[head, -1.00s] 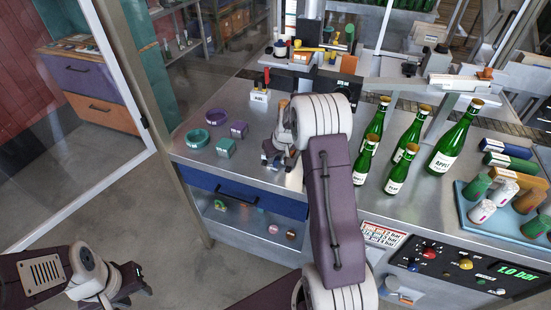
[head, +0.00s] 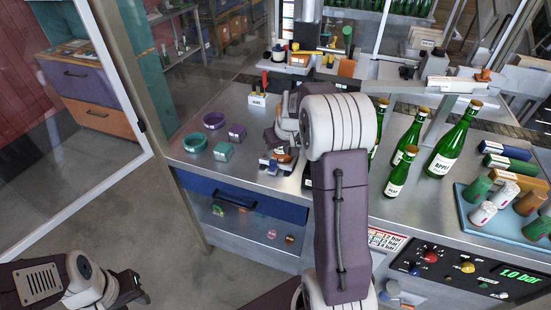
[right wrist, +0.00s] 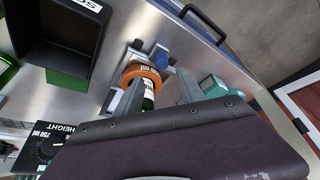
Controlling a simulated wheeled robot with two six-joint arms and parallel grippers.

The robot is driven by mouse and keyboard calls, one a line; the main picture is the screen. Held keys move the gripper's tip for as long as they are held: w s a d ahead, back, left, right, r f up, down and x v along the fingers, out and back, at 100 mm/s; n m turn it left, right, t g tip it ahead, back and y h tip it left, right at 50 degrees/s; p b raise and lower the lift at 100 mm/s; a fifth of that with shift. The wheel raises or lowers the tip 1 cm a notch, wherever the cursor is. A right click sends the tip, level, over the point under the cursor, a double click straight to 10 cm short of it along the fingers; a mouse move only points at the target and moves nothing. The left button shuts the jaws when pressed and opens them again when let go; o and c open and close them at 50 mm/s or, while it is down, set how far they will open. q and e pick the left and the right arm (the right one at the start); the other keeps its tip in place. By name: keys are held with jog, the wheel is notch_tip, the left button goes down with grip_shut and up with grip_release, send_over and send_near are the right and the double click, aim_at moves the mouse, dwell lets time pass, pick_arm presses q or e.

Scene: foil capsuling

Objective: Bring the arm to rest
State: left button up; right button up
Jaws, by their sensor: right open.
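My right gripper (head: 280,140) is over the metal bench (head: 240,98), its wrist partly hidden by my own forearm in the head view. In the right wrist view its two grey fingers (right wrist: 158,92) are apart. An orange ring (right wrist: 146,73) around a dark, labelled bottle-like piece shows beside and partly behind one finger. I cannot tell whether they touch. A small fixture with blue pads (head: 270,162) lies below the gripper in the head view. My left gripper (head: 132,288) hangs low at the left, clear of the bench; its jaw opening is unclear.
Green bottles (head: 452,140) stand right of my right forearm. A blue tray (head: 470,212) with capsules is at the right. A teal ring (head: 195,142), a purple ring (head: 214,120) and small boxes lie at the left. A black bin (right wrist: 65,40) shows in the wrist view.

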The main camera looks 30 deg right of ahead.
jog(key=shift+s+r, duration=0.15)
jog(key=shift+r, duration=0.25)
jog(key=s+a+n+g+y, duration=0.1)
jog(key=s+a, duration=0.2)
jog(key=a, duration=0.4)
jog(key=s+a+n, duration=0.2)
jog(key=s+a, duration=0.2)
jog(key=a, duration=0.2)
jog(key=s+a+f+m+g, duration=0.1)
jog(key=s+f, duration=0.2)
jog(key=s, duration=0.4)
jog(key=s+a+f+m+g, duration=0.1)
jog(key=s+f, duration=0.3)
jog(key=s, duration=0.3)
jog(key=shift+s+m, duration=0.3)
jog(key=shift+s, duration=0.05)
